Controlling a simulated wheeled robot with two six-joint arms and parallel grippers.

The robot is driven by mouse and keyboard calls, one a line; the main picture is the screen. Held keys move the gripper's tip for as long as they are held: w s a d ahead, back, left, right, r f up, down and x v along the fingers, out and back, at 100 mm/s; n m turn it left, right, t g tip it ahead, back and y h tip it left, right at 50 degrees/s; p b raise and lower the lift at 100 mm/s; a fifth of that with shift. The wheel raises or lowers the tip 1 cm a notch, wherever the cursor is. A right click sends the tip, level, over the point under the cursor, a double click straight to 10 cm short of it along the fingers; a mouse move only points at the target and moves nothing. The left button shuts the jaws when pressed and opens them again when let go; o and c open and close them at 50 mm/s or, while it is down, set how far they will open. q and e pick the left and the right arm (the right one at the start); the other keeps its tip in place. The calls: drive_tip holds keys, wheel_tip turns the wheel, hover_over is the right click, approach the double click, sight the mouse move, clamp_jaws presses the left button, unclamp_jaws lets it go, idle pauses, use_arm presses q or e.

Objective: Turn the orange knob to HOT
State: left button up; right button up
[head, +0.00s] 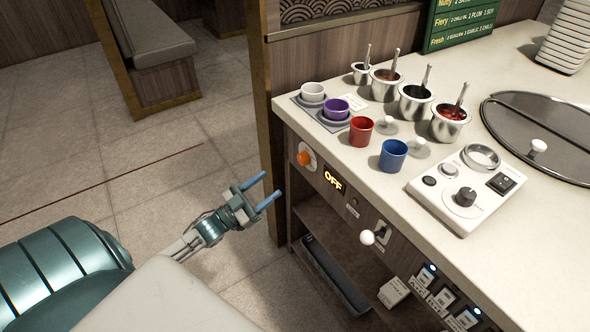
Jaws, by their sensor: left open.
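The orange knob (303,158) sits on a pale round plate at the left end of the counter's wooden front panel. Just right of it a small display (334,181) reads OFF in lit letters. My left gripper (265,189) is open and empty, with its two blue fingers pointing right toward the counter front. It is left of the knob and lower in the picture, apart from it. My right gripper is not in view.
The countertop (400,190) holds a red cup (360,131), a blue cup (392,155), a purple cup (336,109), metal sauce pots and a white control unit (466,190). A white knob (367,237) sticks out from the front panel. An open shelf lies below. The floor at left is clear.

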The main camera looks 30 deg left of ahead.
sight(300, 160)
use_arm(q)
drive_tip(key=x, duration=1)
drive_tip(key=shift+w+r, duration=0.1)
drive_tip(key=shift+w, duration=0.1)
drive_tip(key=c, duration=1)
